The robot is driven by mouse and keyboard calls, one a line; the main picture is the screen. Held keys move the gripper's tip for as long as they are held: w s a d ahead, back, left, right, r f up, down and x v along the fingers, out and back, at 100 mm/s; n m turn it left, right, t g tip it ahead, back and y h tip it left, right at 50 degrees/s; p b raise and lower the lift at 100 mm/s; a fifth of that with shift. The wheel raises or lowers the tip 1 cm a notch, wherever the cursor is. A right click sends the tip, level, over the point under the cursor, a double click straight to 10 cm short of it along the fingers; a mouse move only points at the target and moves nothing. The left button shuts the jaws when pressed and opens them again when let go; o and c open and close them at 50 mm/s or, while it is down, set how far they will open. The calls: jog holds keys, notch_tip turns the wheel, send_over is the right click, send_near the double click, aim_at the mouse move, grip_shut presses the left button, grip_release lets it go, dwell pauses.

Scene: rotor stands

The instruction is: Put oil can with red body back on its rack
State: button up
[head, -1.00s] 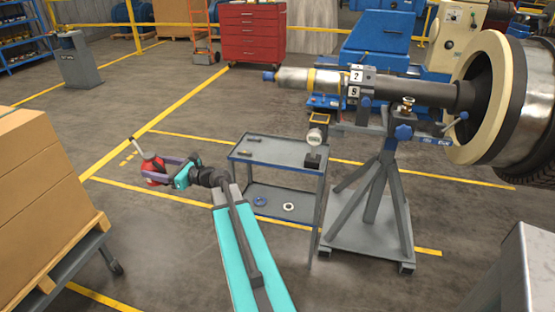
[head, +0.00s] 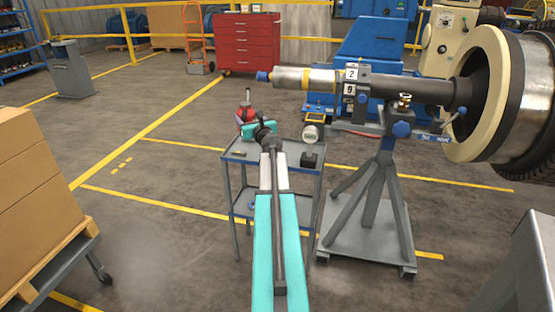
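The red oil can (head: 246,116) with its spout pointing up shows just beyond the end of my arm, above the far left part of the grey cart (head: 232,154). My gripper (head: 246,127) is around the can's body and appears shut on it; the wrist hides its fingers in part. The can looks upright. I cannot tell whether its base touches the cart or hangs above or behind it. No rack for the can is clearly recognisable in view.
A dial gauge (head: 312,134) on a dark block stands on the cart's right side. A grey rotor stand (head: 372,190) carries a large shaft (head: 420,90) to the right. Boxes on a trolley (head: 35,190) stand at left. Open floor lies between them and the cart.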

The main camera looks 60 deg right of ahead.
jog(key=s+d+r+m+g+h+b, duration=0.1)
jog(key=s+d+r+m+g+h, duration=0.1)
jog(key=s+d, duration=0.6)
jog(key=shift+s+d+r+m+g+h+b, duration=0.45)
jog(key=shift+d+r+h, duration=0.3)
jog(key=shift+d, duration=0.35)
jog(key=shift+w+f, duration=0.15)
jog(key=shift+f, duration=0.05)
notch_tip(320, 180, down, 14)
jog(key=b, duration=0.8)
jog(key=shift+f+b, duration=1.05)
jog(key=shift+f, duration=0.9)
jog(key=shift+f, duration=0.1)
jog(key=o, duration=1.6)
jog(key=shift+o, duration=0.2)
